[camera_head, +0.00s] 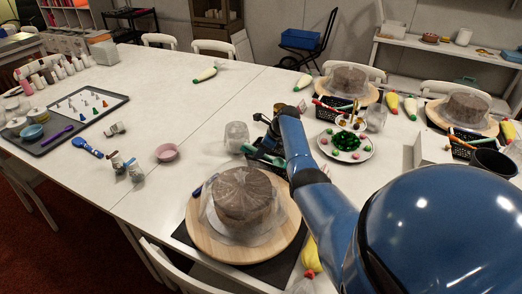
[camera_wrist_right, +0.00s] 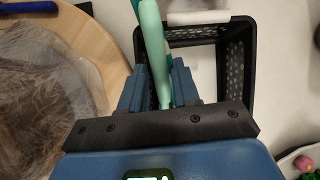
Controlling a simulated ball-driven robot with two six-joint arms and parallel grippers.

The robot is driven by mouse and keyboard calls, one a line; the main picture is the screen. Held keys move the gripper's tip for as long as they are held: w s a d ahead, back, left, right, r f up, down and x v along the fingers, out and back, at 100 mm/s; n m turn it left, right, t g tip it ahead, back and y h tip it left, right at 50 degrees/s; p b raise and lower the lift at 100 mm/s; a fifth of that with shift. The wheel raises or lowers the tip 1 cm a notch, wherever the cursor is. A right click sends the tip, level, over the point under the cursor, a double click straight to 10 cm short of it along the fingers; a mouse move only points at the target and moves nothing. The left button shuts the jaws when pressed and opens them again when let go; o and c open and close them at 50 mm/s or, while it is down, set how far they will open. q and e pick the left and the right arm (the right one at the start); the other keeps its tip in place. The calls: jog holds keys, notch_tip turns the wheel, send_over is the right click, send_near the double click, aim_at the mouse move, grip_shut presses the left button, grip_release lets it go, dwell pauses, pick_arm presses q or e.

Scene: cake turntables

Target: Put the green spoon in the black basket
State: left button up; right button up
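The green spoon (camera_wrist_right: 153,45) runs up between the two blue fingers of my right gripper (camera_wrist_right: 160,85) in the right wrist view. The fingers appear closed on its handle; its far end runs out of that view. The black basket (camera_wrist_right: 236,75) has perforated walls and lies just right of the spoon, with the spoon by its left wall. In the head view, green pieces (camera_head: 248,149) show beside my right forearm, near the dark basket, which the arm partly hides. My left gripper is out of view.
A covered cake on a round wooden board (camera_head: 207,240) stands in front, close to the gripper. A clear glass (camera_head: 237,137) is left of it. A plate of green and pink sweets (camera_head: 346,156) is to the right. A white cylinder (camera_wrist_right: 198,17) lies across the basket's far rim.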

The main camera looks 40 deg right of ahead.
jog(key=shift+o, duration=1.2)
jog(key=shift+s+f, duration=0.2)
jog(key=shift+f, duration=0.25)
jog(key=shift+s+f, duration=0.2)
jog(key=shift+f, duration=0.25)
jog(key=shift+o, duration=0.5)
jog(key=shift+w+d+f, duration=0.15)
jog(key=shift+w+d, duration=0.1)
jog(key=shift+w, duration=0.1)
jog(key=shift+s+r, duration=0.25)
jog(key=shift+r, duration=0.6)
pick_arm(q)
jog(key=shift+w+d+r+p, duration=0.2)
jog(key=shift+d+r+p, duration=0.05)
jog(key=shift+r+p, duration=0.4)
pick_arm(e)
jog(key=v, duration=0.9)
jog(key=shift+d, duration=0.3)
jog(key=shift+f, duration=0.15)
